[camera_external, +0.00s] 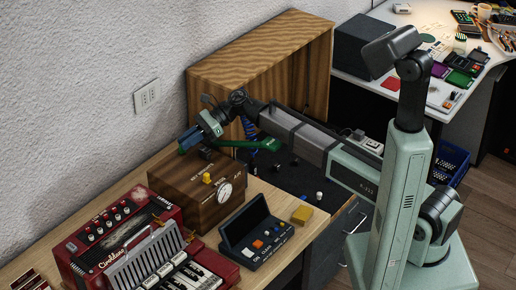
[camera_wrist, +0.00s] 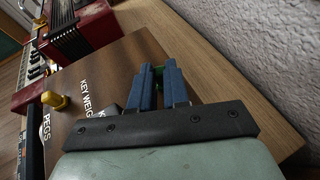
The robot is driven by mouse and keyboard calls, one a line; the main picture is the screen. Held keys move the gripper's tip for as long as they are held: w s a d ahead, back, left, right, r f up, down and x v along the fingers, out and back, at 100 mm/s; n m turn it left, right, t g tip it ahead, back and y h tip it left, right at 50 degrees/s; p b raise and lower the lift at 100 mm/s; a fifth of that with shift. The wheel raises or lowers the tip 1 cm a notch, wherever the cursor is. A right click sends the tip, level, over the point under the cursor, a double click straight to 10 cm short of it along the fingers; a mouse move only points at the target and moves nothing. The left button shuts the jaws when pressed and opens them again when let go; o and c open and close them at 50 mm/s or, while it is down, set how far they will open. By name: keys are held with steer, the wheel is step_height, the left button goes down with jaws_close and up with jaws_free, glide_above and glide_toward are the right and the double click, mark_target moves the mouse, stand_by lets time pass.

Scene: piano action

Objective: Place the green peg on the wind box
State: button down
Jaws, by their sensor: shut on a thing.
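A brown wooden box (camera_external: 180,192), which appears to be the wind box, stands on the bench with a white dial on its front. A yellow peg (camera_external: 206,178) stands on its top, also seen in the wrist view (camera_wrist: 54,100). My gripper (camera_external: 187,142) is over the back part of the box, near the wall. In the wrist view its blue fingers (camera_wrist: 159,75) are shut on a small green peg (camera_wrist: 159,69), mostly hidden between them. The fingertips overlap the box's edge in that view. I cannot tell whether the peg touches the box.
A red accordion (camera_external: 105,235) stands left of the box. The wall (camera_wrist: 270,50) is close behind my gripper. Bare bench (camera_wrist: 205,65) lies between box and wall.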

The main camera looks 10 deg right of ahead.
steer(key=shift+f, duration=0.15)
steer(key=c, duration=1.1)
jaws_free()
steer(key=shift+d+r, duration=0.15)
steer(key=shift+r, duration=0.1)
steer(key=v, duration=1.1)
steer(key=shift+d, duration=0.3)
steer(key=shift+w, duration=0.15)
